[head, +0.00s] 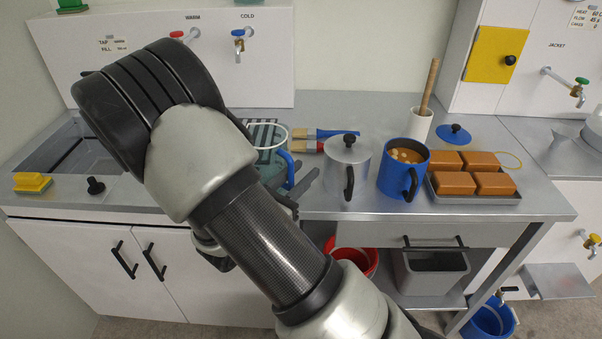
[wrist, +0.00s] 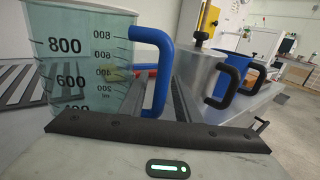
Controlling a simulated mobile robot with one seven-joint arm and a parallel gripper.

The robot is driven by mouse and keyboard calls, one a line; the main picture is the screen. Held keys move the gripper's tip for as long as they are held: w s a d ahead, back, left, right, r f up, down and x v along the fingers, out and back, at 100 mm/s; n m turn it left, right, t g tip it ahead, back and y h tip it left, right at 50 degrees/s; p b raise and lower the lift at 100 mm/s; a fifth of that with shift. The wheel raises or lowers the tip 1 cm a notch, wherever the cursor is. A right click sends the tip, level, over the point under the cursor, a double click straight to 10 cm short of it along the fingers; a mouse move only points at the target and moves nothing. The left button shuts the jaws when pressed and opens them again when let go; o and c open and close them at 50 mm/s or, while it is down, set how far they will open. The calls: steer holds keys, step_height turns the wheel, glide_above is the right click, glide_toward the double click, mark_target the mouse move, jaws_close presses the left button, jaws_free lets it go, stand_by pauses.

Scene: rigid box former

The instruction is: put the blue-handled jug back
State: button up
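The jug is a clear, teal-tinted measuring jug (wrist: 85,60) with black volume marks and a blue handle (wrist: 158,75). It stands upright at the left of the wrist view, close to my gripper. In the head view the jug (head: 267,138) is partly hidden behind my arm, and its blue handle (head: 291,168) faces right. My gripper (head: 303,182) is low by the handle, with a dark finger just right of it.
A lidded metal pot (head: 346,168) stands right of my gripper, then a blue pot (head: 402,174) and a tray (head: 475,199) of brown blocks. A sink (head: 70,160) is at the left. A slatted grey surface (wrist: 20,84) shows beside the jug.

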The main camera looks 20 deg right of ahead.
steer(key=shift+r, duration=0.15)
steer(key=shift+s+a, duration=0.1)
steer(key=shift+a, duration=0.15)
steer(key=p+v, duration=0.2)
steer(key=v, duration=0.9)
steer(key=s+d+r+m+g+y, duration=0.55)
steer(key=s+d+m+g, duration=0.55)
steer(key=m, duration=0.3)
steer(key=s+a+r+m+t+y, duration=0.2)
steer(key=r+m+y, duration=0.2)
steer(key=r+m, duration=0.1)
steer(key=s+a+r+m+t+y, duration=0.2)
steer(key=r+m+t+y, duration=0.1)
steer(key=r+m+y, duration=0.1)
steer(key=r+m, duration=0.1)
steer(key=m, duration=0.1)
steer(key=shift+a+m+t+y+b, duration=0.25)
steer(key=shift+m+t+y+b, duration=0.05)
steer(key=shift+y, duration=0.05)
